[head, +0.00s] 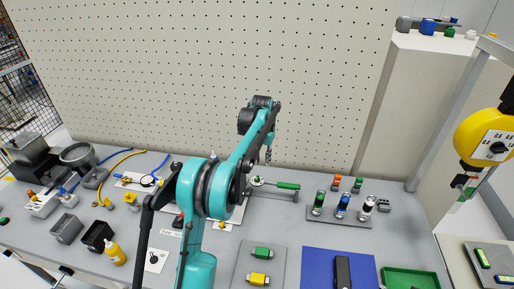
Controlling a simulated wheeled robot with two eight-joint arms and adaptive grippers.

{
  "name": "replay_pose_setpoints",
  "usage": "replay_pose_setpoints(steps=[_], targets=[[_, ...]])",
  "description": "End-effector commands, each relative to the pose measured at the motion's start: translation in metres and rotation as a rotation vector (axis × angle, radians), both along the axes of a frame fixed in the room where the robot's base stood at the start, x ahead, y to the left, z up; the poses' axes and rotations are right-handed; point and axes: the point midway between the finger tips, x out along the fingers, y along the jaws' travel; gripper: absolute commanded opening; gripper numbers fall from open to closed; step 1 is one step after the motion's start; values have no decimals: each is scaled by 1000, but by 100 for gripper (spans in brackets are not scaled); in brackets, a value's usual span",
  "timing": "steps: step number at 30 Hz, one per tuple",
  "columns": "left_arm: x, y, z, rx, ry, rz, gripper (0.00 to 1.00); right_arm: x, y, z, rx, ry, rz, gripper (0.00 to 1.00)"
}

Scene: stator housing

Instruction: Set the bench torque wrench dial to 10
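A wrench-like tool with a green handle (288,186) lies on the bench right of my arm, and I take it for the torque wrench. A small round pale part (258,181) is at its left end. No dial marks or numbers can be read at this size. My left gripper (268,154) hangs just above and behind that round part, at the end of my teal arm, apart from the handle. Its fingers are small and dark, and I cannot tell whether they are open or shut. My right gripper is not in view.
A grey rack (339,222) with several small cylinders stands to the right. A blue mat (310,268) and a green tray (410,279) lie at the front. A yellow hanging unit (484,138) is at the far right. The pegboard (330,90) closes off the back. Several bins and hoses crowd the left.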

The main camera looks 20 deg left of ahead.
Motion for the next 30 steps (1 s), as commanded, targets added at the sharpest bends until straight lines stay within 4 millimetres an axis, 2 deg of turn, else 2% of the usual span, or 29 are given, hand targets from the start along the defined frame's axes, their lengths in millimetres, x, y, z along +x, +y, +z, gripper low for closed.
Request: replay_pose_setpoints(steps=[1,3,10,30], targets=[[11,9,-1,-4,21,4,25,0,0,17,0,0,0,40],[21,19,-13,-9,48,8,25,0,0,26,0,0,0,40],[32,36,-39,-21,98,12,25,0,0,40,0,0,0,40],[33,38,-88,-21,103,13,25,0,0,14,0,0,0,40]])
